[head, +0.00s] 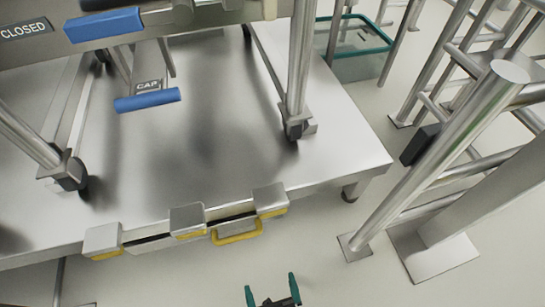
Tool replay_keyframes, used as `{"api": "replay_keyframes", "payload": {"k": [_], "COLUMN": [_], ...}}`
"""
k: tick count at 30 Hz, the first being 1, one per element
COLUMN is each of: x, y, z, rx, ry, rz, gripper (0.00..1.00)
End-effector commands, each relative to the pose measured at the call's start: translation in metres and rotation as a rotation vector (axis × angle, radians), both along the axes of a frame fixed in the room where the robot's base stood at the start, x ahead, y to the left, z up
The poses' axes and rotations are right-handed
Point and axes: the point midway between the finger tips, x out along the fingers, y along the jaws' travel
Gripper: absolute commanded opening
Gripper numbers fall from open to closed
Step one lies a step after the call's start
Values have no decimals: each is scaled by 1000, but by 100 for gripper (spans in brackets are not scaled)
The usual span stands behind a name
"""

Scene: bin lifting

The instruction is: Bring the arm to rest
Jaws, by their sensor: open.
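My gripper (272,294) shows at the bottom edge of the head view, right of centre. Its two green-tipped fingers stand apart with nothing between them, so it is open and empty. It is over the pale floor, in front of the metal platform (330,150) and apart from it. The rest of my arm is out of the picture. A yellow handle (237,232) on the platform's front edge is a little above the gripper in the picture.
A wheeled metal frame with blue handles (147,100) stands on the platform. Labels read "CLOSED" and "CAP". A clear bin with a green rim (383,46) is behind. Metal posts (440,165) on floor plates stand at right. The floor (340,285) near the gripper is clear.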

Motion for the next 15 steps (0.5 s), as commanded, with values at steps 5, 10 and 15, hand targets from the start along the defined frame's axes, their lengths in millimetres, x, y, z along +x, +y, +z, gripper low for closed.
{"api": "replay_keyframes", "payload": {"k": [5,10,15], "x": [7,16,28], "y": [5,13,24], "z": [6,10,18], "rx": [-7,-19,-34], "ry": [38,94,169], "rz": [14,34,67], "gripper": [100,100,100]}}
